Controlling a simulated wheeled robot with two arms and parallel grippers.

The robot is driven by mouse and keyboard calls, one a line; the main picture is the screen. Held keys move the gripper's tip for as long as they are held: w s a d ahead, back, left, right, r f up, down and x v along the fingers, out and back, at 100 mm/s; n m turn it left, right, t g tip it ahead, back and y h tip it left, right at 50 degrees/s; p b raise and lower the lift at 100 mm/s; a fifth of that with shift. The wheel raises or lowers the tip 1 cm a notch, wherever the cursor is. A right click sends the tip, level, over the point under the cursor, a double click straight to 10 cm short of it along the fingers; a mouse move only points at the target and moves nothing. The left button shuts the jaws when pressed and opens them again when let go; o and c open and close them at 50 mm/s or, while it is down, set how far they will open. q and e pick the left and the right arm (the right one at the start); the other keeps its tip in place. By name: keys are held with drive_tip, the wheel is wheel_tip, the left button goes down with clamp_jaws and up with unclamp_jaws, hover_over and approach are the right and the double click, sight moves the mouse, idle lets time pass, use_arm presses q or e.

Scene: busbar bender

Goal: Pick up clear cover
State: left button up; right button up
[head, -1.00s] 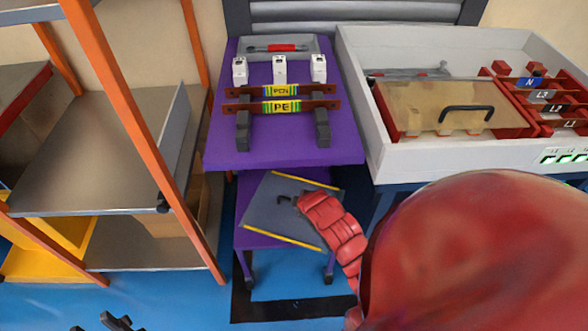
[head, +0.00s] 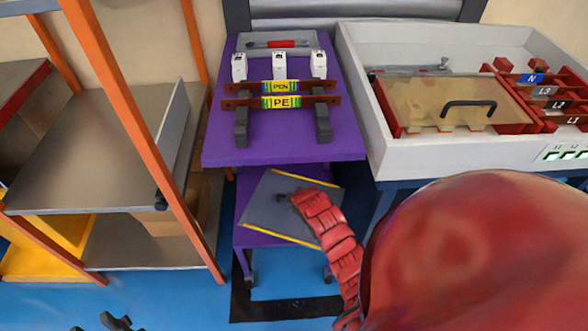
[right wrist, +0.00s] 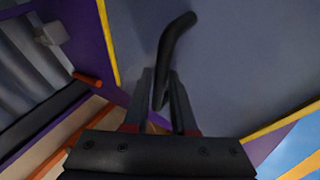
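A grey flat cover (head: 270,215) with yellow edge strips and a small black handle (head: 281,196) lies on the lower shelf of the purple cart. In the right wrist view the panel (right wrist: 245,60) fills the upper picture, with its black curved handle (right wrist: 172,50) standing up from it. My right gripper (right wrist: 162,75) is at the handle, its two fingers on either side with a gap between them. Another cover, see-through and tan with a black handle (head: 455,100), lies in the white box at the right. My left gripper (head: 98,325) is at the bottom left, empty, fingers apart.
The purple cart top (head: 285,147) overhangs the lower shelf and holds busbars marked PEN and PE (head: 281,102), white blocks and a grey tray. A metal rack with orange posts (head: 140,140) stands left. The white box (head: 450,150) is at the right.

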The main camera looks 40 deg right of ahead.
clamp_jaws()
idle(1.3)
